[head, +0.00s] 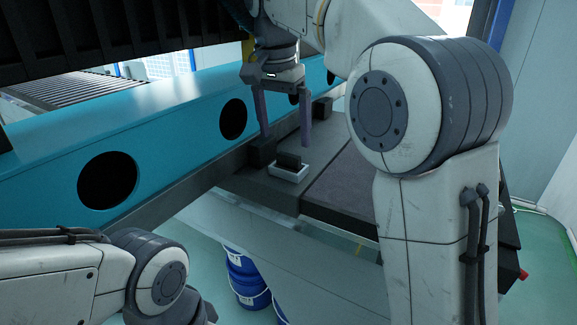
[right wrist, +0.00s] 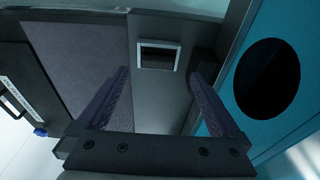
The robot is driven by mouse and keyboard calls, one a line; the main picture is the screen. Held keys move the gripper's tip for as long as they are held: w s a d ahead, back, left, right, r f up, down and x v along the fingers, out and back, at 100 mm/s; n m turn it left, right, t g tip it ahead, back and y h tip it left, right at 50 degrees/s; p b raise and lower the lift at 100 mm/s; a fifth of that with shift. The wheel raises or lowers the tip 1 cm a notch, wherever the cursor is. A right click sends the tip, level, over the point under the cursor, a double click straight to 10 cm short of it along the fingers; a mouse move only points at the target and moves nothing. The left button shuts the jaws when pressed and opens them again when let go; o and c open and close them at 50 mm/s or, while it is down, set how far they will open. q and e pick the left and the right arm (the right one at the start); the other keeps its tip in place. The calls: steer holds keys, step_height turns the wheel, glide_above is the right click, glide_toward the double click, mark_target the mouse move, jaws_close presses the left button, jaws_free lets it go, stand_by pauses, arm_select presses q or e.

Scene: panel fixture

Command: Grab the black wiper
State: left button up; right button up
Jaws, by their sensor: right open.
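The black wiper (head: 289,161) is a small dark block in a white tray (head: 288,175) on the grey ledge. In the right wrist view the wiper (right wrist: 158,56) is a dark shape inside the white-rimmed tray (right wrist: 140,68), between and beyond the fingertips. My right gripper (head: 285,139) is open and empty, pointing down above and behind the tray, apart from the wiper. Its fingers also frame the right wrist view (right wrist: 159,76). My left arm shows at the lower left of the head view, but its gripper's fingers are not visible.
A teal beam (head: 160,125) with round dark holes runs along the left side of the ledge. Dark blocks (head: 262,151) stand beside the beam near the tray. A dark grey panel (head: 345,190) lies right of the tray. Blue drums (head: 245,277) stand on the floor below.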

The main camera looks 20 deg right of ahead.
mark_target(289, 154)
steer(key=shift+w+d+f+p, duration=0.1)
steer(key=shift+d+f+p, duration=0.05)
steer(key=shift+f, duration=0.7)
steer(key=shift+w+d+f+p, duration=0.1)
steer(key=shift+d+f+p, duration=0.1)
steer(key=shift+f, duration=0.6)
steer(key=shift+w+d+f+p, duration=0.1)
steer(key=shift+d+f+p, duration=0.05)
steer(key=shift+f, duration=0.7)
steer(key=c, duration=1.4)
